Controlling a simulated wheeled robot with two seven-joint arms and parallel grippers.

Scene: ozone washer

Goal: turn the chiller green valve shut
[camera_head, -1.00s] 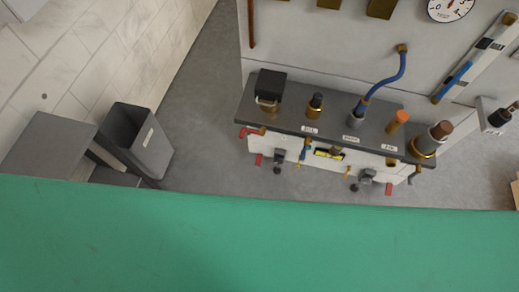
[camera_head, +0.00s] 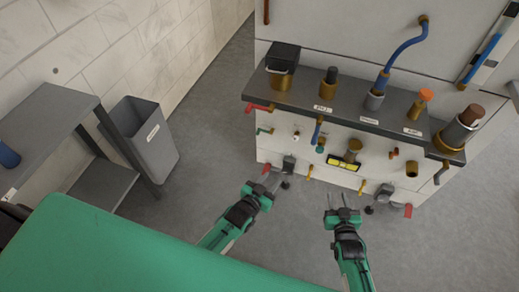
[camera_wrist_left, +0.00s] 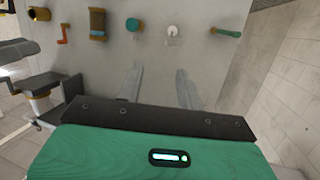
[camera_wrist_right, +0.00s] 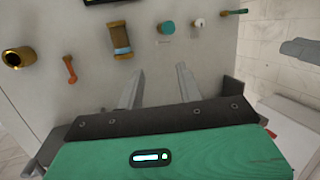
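A green-handled valve (camera_head: 264,131) sits on the left part of the white machine front. Its green lever (camera_wrist_left: 227,33) points sideways in the left wrist view and shows at the top of the right wrist view (camera_wrist_right: 233,12). A round teal knob (camera_head: 320,149) is right of it; I cannot tell which of the two is the chiller valve. My left gripper (camera_head: 268,183) is open and empty, below and in front of the panel. My right gripper (camera_head: 342,200) is open and empty, further right and also short of the panel. Neither touches a valve.
A dark shelf (camera_head: 345,110) with several fittings juts out above the valves. A red-handled valve (camera_head: 262,108) and a yellow-black part (camera_head: 343,162) are close by. A grey bin (camera_head: 150,140) and a side table (camera_head: 50,120) stand at left. Floor between is clear.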

